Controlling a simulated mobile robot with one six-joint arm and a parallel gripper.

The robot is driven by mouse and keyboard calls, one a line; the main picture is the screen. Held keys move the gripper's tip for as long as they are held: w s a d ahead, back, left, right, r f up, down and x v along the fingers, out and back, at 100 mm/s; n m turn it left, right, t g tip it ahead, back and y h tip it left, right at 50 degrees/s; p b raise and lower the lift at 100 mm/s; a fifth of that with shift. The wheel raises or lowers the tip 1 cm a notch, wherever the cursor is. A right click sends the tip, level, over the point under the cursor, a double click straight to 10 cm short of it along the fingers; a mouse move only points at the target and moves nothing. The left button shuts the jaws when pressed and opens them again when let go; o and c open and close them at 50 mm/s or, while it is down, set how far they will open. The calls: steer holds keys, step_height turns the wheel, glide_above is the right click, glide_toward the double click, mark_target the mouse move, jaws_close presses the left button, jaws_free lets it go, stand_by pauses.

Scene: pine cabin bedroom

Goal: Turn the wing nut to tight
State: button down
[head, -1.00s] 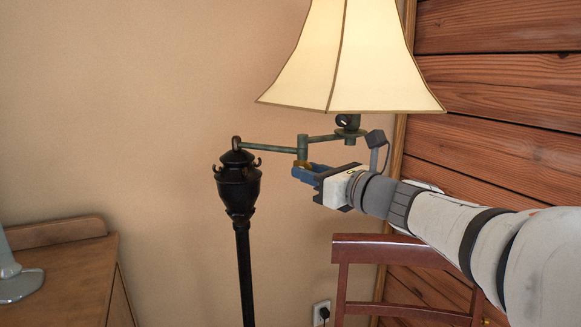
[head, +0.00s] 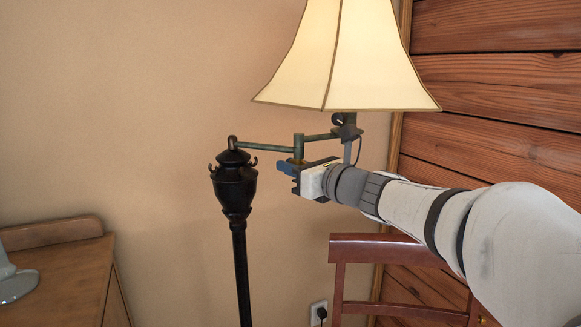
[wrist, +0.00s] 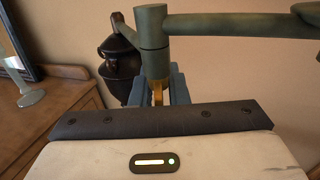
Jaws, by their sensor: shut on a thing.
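The wing nut (wrist: 157,92) is a small brass piece under the green elbow joint (head: 298,147) of the lamp's swing arm. In the wrist view it stands between the blue fingers of my gripper (wrist: 158,95), which is shut on it. In the head view my gripper (head: 287,168) is at the bottom of the joint, and the nut is mostly hidden by the fingers. The joint also shows in the wrist view (wrist: 152,45). How tight the nut is cannot be seen.
The cream lampshade (head: 350,60) hangs just above my wrist. The black lamp post (head: 236,190) stands left of the gripper. A red-brown chair (head: 385,247) is below my arm. A wooden dresser (head: 60,270) is at the lower left, with a wall behind the lamp.

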stand_by(0.3)
steer(key=shift+n+g+y+p, duration=0.3)
steer(key=shift+y+p, duration=0.1)
steer(key=n+g+y+p, duration=0.1)
steer(key=n+g+p, duration=0.1)
steer(key=g+p, duration=0.1)
steer(key=n+g+y+p, duration=0.2)
steer(key=n+g+p, duration=0.1)
steer(key=g, duration=0.1)
steer(key=s+n+g+y+p, duration=0.1)
steer(key=n+g+y+p, duration=0.1)
steer(key=n+g+p, duration=0.1)
steer(key=shift+a+g, duration=0.25)
steer(key=shift+g, duration=0.45)
steer(key=shift+s, duration=0.1)
